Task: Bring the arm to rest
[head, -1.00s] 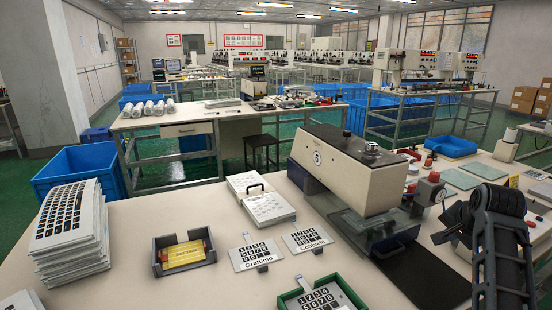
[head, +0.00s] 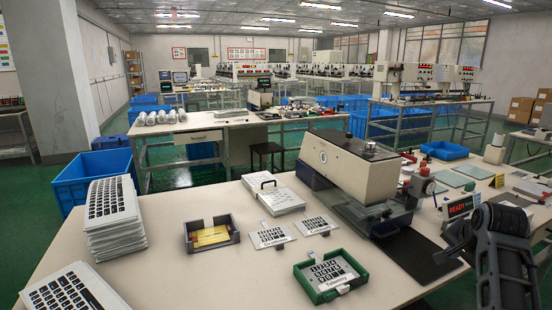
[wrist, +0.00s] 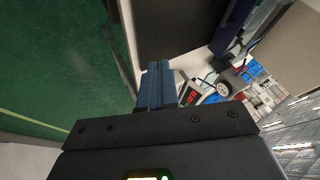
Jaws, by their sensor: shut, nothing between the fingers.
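My gripper (wrist: 154,88) shows in the wrist view with its two blue-grey fingers together and nothing between them. The fingers appear apart from everything around them. In the head view my dark arm (head: 505,255) is folded at the lower right, by the right part of the workbench (head: 215,280). Whether the fingertips show in the head view is hard to tell.
The white press (head: 345,165) stands on the bench left of my arm. A small red-lettered display (head: 460,207) is close beside the arm. A green tray (head: 325,275) holding a keypad film, a grey tray (head: 211,235) and film stacks (head: 113,218) stand further left.

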